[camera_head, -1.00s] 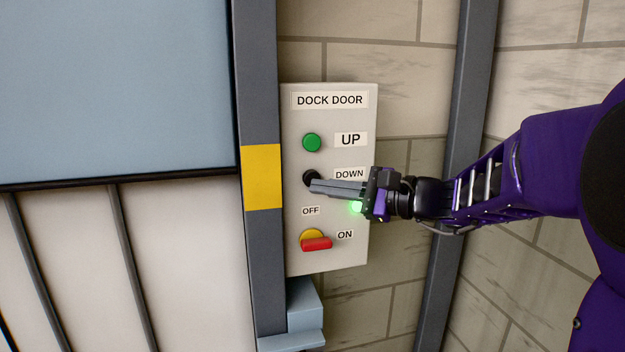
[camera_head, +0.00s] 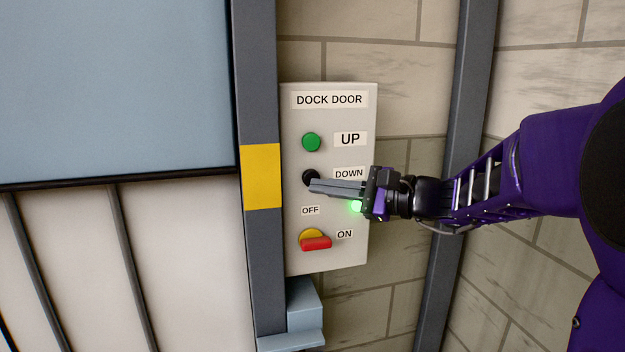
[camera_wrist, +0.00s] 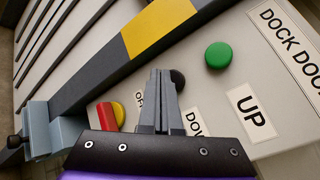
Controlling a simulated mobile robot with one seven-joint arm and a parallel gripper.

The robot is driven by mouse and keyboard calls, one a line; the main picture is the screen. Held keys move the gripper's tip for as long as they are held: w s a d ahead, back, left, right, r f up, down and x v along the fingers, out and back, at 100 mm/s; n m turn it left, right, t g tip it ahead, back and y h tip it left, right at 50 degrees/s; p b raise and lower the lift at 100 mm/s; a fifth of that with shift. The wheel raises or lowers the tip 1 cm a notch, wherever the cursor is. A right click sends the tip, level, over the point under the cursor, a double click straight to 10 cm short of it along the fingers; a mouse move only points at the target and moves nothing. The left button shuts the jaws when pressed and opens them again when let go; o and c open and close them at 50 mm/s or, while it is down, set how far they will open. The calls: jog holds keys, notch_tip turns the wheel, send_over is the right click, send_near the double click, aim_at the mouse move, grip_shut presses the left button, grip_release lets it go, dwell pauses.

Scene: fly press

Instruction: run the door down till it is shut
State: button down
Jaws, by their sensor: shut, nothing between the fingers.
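The door is the blue-grey panel (camera_head: 115,85) at upper left in the head view; its dark bottom edge (camera_head: 120,179) hangs above a pale, ribbed area. The DOCK DOOR control box (camera_head: 327,262) is right of the door post. Its black DOWN button (camera_head: 309,176) is partly behind my fingers; it also shows in the wrist view (camera_wrist: 178,80). My gripper (camera_head: 312,186) is shut and empty, its fingertips at the DOWN button; I cannot tell whether they press it. The green UP button (camera_head: 311,142) is above. The red switch handle (camera_head: 316,243) lies by the ON label.
A grey post (camera_head: 262,265) with a yellow band (camera_head: 262,177) stands between door and box. A blue-grey block (camera_head: 304,305) is at its foot. Another grey upright (camera_head: 470,95) stands behind my wrist against the block wall (camera_head: 555,80).

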dwell(0.7)
jog(key=shift+w+a, duration=0.15)
jog(key=shift+w, duration=0.3)
